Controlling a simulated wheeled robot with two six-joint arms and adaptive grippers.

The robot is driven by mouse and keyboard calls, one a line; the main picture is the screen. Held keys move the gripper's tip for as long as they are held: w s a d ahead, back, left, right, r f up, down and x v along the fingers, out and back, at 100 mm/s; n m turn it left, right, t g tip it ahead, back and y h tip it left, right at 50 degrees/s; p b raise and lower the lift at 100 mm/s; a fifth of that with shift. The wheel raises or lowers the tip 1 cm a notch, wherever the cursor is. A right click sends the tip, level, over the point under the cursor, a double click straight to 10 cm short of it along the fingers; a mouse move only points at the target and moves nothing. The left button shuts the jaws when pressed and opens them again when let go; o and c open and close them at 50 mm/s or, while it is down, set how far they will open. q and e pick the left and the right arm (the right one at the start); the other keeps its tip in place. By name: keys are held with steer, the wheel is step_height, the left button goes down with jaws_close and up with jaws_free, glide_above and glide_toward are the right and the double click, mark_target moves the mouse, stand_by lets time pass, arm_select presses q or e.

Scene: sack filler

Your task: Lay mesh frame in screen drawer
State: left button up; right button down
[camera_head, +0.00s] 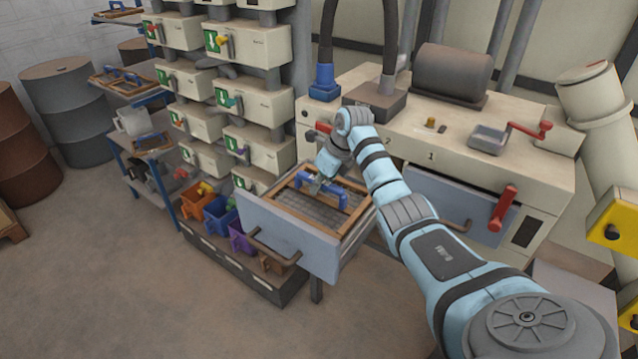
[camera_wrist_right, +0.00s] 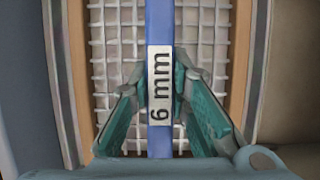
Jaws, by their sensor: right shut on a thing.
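The mesh frame (camera_head: 301,208) has a wooden rim, wire mesh and a blue handle bar across its middle. In the head view it is at the open screen drawer (camera_head: 294,237), within the drawer's walls; I cannot tell whether it rests fully on the bottom. My right gripper (camera_head: 322,180) is shut on the blue handle. In the right wrist view the fingers (camera_wrist_right: 160,95) close on both sides of the blue bar (camera_wrist_right: 159,25), which has a "6 mm" label (camera_wrist_right: 159,85). The mesh (camera_wrist_right: 210,40) lies below the fingers. My left gripper is not in view.
Similar frames (camera_head: 122,79) lie on the shelves at left. The floor at front left is clear.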

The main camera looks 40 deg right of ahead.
steer(key=shift+s, duration=0.3)
steer(key=c, duration=1.5)
jaws_free()
steer(key=shift+w, duration=0.1)
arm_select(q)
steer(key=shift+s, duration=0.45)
arm_select(e)
steer(key=shift+w+f, duration=0.1)
steer(key=b+v, duration=0.1)
steer(key=v, duration=1.1)
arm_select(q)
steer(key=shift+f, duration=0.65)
